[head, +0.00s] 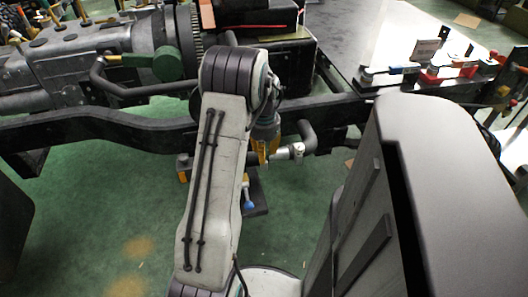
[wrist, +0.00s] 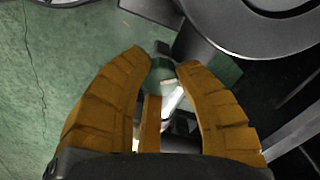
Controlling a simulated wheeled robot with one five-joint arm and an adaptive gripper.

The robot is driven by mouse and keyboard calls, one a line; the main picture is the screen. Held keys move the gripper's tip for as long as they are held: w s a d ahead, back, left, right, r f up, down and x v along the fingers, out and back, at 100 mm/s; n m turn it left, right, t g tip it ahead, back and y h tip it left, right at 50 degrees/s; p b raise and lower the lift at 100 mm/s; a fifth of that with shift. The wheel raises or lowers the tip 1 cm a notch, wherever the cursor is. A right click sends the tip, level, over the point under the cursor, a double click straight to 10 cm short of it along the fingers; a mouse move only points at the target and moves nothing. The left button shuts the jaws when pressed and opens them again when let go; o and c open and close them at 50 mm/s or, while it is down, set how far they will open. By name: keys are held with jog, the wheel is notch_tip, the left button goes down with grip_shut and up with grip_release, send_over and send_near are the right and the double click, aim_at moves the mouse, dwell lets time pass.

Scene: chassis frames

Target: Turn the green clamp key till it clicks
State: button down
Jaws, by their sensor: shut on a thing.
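In the wrist view the two orange fingers of my gripper (wrist: 165,62) close in from both sides on a small green piece, the clamp key (wrist: 162,74), between their tips. A bright metal part of the clamp (wrist: 171,100) shows below it, between the fingers. In the head view my gripper (head: 262,151) points down under the chassis rail, beside a silver pipe clamp (head: 294,151). The key is hidden there by my arm and fingers. How far the key is turned cannot be told.
The black chassis rail (head: 95,122) runs across behind my arm, with a curved pipe (head: 308,135) close to my gripper. A green part (head: 168,63) sits on the gearbox at left. A bench (head: 400,40) with clamps stands at right. Green floor at lower left is clear.

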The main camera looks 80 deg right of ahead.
jog(key=shift+a+f, duration=0.1)
jog(key=c, duration=1.2)
grip_release()
jog(key=shift+o, duration=0.2)
notch_tip(320, 180, up, 12)
